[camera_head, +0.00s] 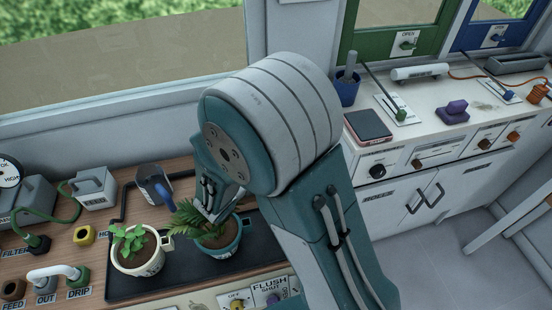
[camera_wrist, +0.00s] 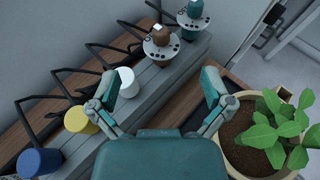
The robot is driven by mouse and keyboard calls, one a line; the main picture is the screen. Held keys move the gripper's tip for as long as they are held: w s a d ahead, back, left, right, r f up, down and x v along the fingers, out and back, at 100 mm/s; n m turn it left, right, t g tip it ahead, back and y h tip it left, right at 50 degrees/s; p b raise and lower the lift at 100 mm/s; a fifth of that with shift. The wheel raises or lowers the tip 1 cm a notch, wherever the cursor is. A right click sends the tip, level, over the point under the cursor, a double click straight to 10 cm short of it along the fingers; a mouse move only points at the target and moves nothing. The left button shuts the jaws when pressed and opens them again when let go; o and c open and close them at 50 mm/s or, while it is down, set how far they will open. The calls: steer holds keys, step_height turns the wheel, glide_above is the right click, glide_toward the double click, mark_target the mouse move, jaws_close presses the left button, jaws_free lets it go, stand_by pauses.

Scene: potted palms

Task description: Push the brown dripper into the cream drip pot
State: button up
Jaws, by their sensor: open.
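The cream drip pot (camera_head: 123,266) stands on the black tray at the lower left in the head view, with a leafy plant in dark soil. In the wrist view, a cream pot (camera_wrist: 240,160) with a broad-leaved plant fills the lower right. A brown piece (camera_wrist: 160,37) set in a grey disc, which looks like the brown dripper, stands on a grey ledge at the wrist view's top. My gripper (camera_wrist: 160,90) is open and empty, its fingers spread below the brown piece and left of the pot. In the head view my wrist partly hides it; the dripper cannot be made out there.
A teal pot (camera_head: 231,241) with a palm stands right of the cream pot, close to my gripper. White (camera_wrist: 126,88), yellow (camera_wrist: 77,120) and blue (camera_wrist: 38,162) cylinders line the ledge. A teal piece (camera_wrist: 196,17) stands beyond the brown one. The black tray (camera_head: 180,278) holds both pots.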

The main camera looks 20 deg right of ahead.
steer(key=x, duration=0.4)
steer(key=f+x, duration=0.1)
steer(key=x, duration=0.3)
steer(key=shift+s+a, duration=0.1)
steer(key=shift+s, duration=0.05)
steer(key=c, duration=1)
